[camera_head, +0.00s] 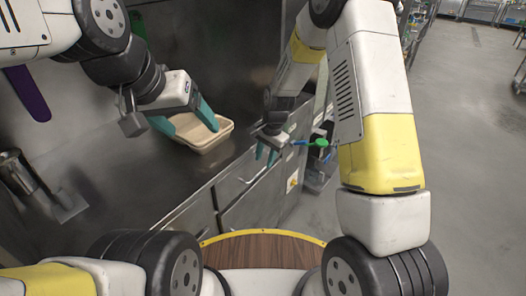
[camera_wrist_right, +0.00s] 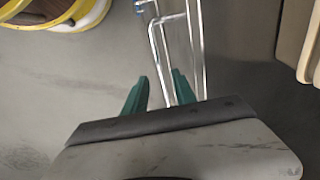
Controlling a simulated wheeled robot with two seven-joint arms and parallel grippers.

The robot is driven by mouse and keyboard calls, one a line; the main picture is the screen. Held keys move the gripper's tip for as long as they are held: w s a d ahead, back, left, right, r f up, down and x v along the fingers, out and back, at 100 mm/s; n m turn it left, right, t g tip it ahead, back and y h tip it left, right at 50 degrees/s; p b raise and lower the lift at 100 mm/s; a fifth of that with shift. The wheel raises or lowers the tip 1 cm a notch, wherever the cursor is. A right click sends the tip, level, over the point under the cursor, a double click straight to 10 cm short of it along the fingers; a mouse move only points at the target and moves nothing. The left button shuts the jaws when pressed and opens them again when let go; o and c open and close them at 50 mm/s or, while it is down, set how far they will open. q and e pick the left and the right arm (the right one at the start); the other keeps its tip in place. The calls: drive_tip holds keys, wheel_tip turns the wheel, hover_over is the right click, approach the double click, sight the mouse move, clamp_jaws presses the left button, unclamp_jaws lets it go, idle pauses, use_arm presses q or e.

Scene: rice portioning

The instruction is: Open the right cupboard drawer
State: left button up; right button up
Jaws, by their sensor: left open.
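The cupboard under the counter has a right drawer front (camera_head: 247,204) with a thin metal handle near its top edge. It looks flush with the cupboard. My right gripper (camera_head: 266,152) has teal fingers and hangs at the counter's front edge, just above this handle. In the right wrist view, the open right gripper (camera_wrist_right: 158,88) has a bright metal bar (camera_wrist_right: 158,50) reaching between its fingers. I cannot tell whether they touch.
The steel counter (camera_head: 130,185) holds a metal container (camera_head: 18,170) at the left. A green-and-blue item (camera_head: 318,143) shows beside my right forearm. Shelving stands past the cupboard's right end. The floor (camera_head: 460,150) at the right is clear.

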sight(262, 170)
drive_tip(key=shift+w+a+f, duration=0.15)
drive_tip(key=shift+a+f, duration=0.05)
drive_tip(key=shift+f, duration=0.9)
drive_tip(key=shift+w+a+f, duration=0.1)
drive_tip(key=shift+a+f, duration=0.05)
drive_tip(key=shift+f, duration=0.95)
clamp_jaws()
